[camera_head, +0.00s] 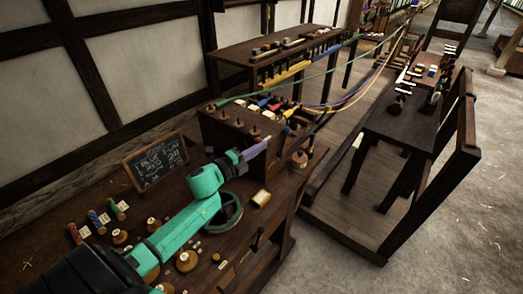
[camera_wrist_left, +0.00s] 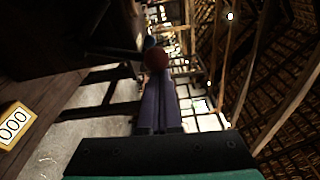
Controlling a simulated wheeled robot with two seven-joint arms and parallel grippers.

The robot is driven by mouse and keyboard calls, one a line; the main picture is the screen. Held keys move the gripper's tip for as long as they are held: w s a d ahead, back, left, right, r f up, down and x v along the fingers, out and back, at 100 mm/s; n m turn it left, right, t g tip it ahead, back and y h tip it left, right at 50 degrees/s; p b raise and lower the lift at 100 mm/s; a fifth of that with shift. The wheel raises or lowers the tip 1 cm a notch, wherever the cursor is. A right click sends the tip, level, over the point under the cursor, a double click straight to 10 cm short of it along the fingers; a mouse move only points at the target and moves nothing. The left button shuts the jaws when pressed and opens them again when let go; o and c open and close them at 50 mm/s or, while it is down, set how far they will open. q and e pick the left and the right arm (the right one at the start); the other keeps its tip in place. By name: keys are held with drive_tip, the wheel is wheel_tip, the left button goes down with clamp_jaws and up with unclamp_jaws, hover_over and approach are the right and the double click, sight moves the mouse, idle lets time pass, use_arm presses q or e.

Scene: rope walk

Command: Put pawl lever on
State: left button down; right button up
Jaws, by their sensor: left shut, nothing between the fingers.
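My left gripper (camera_head: 262,147) reaches in from the left in the head view, its purple fingers against the view of the dark wooden box's front. In the left wrist view its fingers (camera_wrist_left: 156,82) are shut together with nothing between them. A round red knob (camera_wrist_left: 156,58) shows right at the fingertips there; it may be the pawl lever's end, but its shaft is hidden. I cannot tell whether the fingers touch it. In the head view the fingers and wrist hide this spot, and I cannot make out the lever. My right gripper is not in view.
Several pegs top the wooden box (camera_head: 222,135). Coloured ropes (camera_head: 345,100) stretch to the back right. Open floor (camera_head: 450,240) lies right.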

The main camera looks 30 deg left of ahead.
use_arm(q)
drive_tip(key=shift+w+a+r+n+t, duration=0.15)
drive_tip(key=shift+a+r+n, duration=0.1)
drive_tip(key=shift+a+n, duration=0.75)
drive_tip(key=shift+w+a+r+n+t, duration=0.1)
drive_tip(key=shift+a+r+n, duration=0.15)
drive_tip(key=shift+a+n, duration=0.7)
drive_tip(key=shift+w+a+r+n+t, duration=0.15)
drive_tip(key=shift+a+r+n, duration=0.1)
drive_tip(key=shift+a+n, duration=0.75)
drive_tip(key=shift+d, duration=0.1)
